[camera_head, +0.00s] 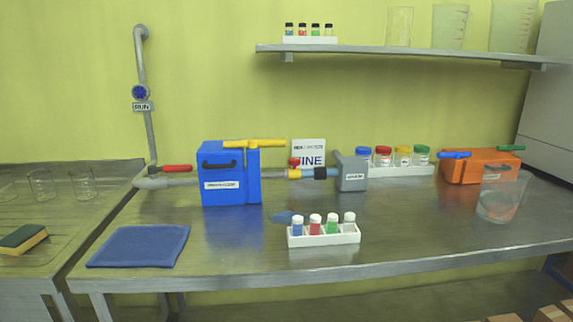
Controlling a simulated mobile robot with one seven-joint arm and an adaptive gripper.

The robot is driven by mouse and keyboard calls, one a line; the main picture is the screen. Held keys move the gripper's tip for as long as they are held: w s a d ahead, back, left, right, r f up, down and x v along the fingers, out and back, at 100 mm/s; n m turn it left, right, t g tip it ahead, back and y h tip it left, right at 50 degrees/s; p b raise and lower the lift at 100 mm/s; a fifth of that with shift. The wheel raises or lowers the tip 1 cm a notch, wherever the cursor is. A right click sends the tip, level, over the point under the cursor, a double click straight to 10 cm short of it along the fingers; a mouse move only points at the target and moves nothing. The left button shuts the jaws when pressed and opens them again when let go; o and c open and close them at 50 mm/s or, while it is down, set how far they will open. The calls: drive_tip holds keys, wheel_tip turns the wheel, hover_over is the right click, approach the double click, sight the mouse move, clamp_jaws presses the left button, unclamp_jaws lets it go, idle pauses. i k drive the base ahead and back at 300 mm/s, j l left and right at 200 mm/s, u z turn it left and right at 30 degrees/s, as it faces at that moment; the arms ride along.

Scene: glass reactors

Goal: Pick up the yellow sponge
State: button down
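The yellow sponge (30,242) lies on the left counter, near the left edge of the head view. It is yellow below with a dark green layer on top, and it sits at a slant with nothing touching it from above. My gripper does not show in this view, so whether it is open or shut is hidden.
The left counter (62,207) also bears several clear glass beakers (83,184) behind the sponge. A blue cloth (138,246) lies on the main steel bench (230,256), right of the sponge. A blue box (229,174) and a vial rack (324,239) stand further right.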

sight(23, 240)
drive_tip(key=u, duration=1.35)
